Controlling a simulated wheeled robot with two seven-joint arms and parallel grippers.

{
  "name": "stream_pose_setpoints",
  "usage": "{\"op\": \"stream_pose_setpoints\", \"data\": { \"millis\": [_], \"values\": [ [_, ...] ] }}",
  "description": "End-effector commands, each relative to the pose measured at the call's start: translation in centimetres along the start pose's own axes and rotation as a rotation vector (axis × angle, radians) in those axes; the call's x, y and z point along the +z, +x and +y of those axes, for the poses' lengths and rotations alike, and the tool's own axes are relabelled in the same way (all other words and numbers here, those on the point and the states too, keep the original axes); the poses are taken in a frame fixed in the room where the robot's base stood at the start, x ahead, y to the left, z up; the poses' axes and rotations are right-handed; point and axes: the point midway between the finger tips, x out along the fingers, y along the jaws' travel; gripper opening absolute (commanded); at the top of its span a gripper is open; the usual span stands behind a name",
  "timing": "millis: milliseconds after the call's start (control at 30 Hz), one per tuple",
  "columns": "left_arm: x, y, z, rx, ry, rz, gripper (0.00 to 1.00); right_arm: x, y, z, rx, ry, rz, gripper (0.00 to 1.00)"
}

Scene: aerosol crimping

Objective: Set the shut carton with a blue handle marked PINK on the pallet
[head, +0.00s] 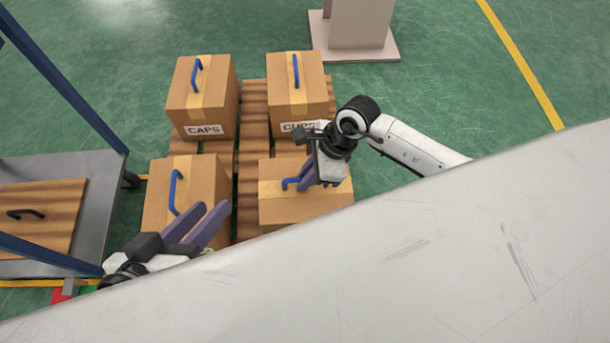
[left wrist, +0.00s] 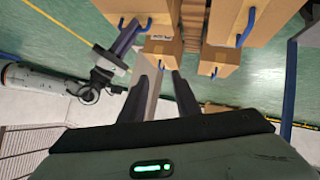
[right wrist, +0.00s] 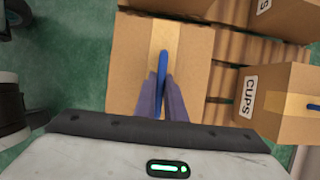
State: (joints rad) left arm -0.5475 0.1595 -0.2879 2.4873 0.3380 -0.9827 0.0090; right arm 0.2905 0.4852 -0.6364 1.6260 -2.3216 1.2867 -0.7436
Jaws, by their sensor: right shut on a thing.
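My right gripper (head: 305,185) is shut on the blue handle (right wrist: 162,68) of a shut brown carton (head: 300,207) with a pale tape band. This carton is at the front right of the wooden pallet (head: 248,190); its label is out of sight, and I cannot tell whether its underside touches the pallet. In the right wrist view the carton (right wrist: 195,50) is just beyond my fingers. My left gripper (head: 212,207) is open and empty, in front of the front left carton (head: 205,180); its fingers stand apart in the left wrist view (left wrist: 157,85).
Cartons marked CAPS (head: 220,95) and CUPS (head: 312,90) stand at the pallet's back. A blue-framed cart (head: 95,185) with a wooden lid (head: 45,235) is at left. A beige pedestal (head: 360,25) stands behind. Green floor is free at right.

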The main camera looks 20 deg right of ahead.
Motion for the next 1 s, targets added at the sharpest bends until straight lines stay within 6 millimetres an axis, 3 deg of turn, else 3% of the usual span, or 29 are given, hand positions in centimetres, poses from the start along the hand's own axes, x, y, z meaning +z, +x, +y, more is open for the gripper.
{"op": "stream_pose_setpoints", "data": {
  "millis": [33,133,533,667,800,1000],
  "values": [
    [0.1,0.0,0.0,0.0,0.0,-0.001,0.29,-0.1,0.1,0.0,0.0,0.0,0.0,0.11],
    [0.1,0.0,0.0,0.0,0.0,-0.002,0.29,0.0,0.1,0.0,0.0,0.0,0.0,0.28],
    [-0.1,-0.1,0.1,-0.004,0.003,-0.007,0.29,0.0,-0.8,-0.1,-0.001,0.0,0.002,0.29],
    [-0.1,-0.4,-0.2,-0.025,0.016,-0.03,0.29,0.0,-3.1,-0.1,-0.002,-0.002,0.004,0.29],
    [1.8,0.2,-1.6,-0.068,0.026,-0.11,0.29,0.1,-6.3,-0.1,-0.002,-0.003,0.003,0.29],
    [2.9,0.2,-2.6,-0.106,0.043,-0.166,0.29,0.1,-10.1,-0.1,-0.001,-0.002,0.003,0.29]
  ]
}}
